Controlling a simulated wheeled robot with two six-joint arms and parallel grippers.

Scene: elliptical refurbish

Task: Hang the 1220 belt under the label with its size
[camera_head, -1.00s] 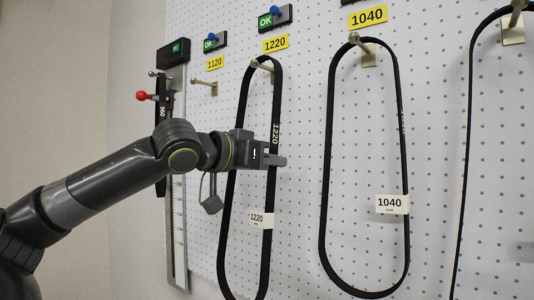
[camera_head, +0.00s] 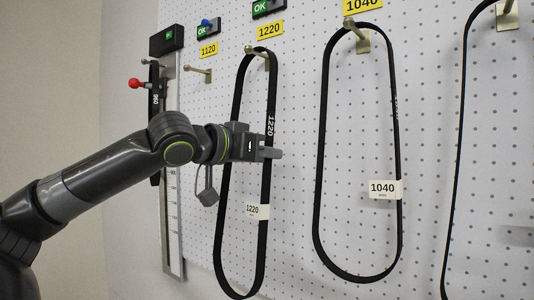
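The black 1220 belt (camera_head: 236,120) hangs as a long loop from the peg (camera_head: 257,51) under the yellow 1220 label (camera_head: 270,30). A white tag (camera_head: 257,211) reading 1220 is on the belt, and 1220 is printed on its right strand. My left gripper (camera_head: 271,153) is at this right strand, below the printed number. Its fingers overlap the strand and hide a short piece of it. I cannot tell whether they are closed on it or merely beside it. My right gripper is not in view.
A 1040 belt (camera_head: 323,130) hangs to the right under its yellow label (camera_head: 362,5). Another belt (camera_head: 463,110) hangs at the far right. The peg (camera_head: 199,70) under the 1120 label (camera_head: 208,49) is empty. A measuring rail with a red knob (camera_head: 134,84) stands at the left.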

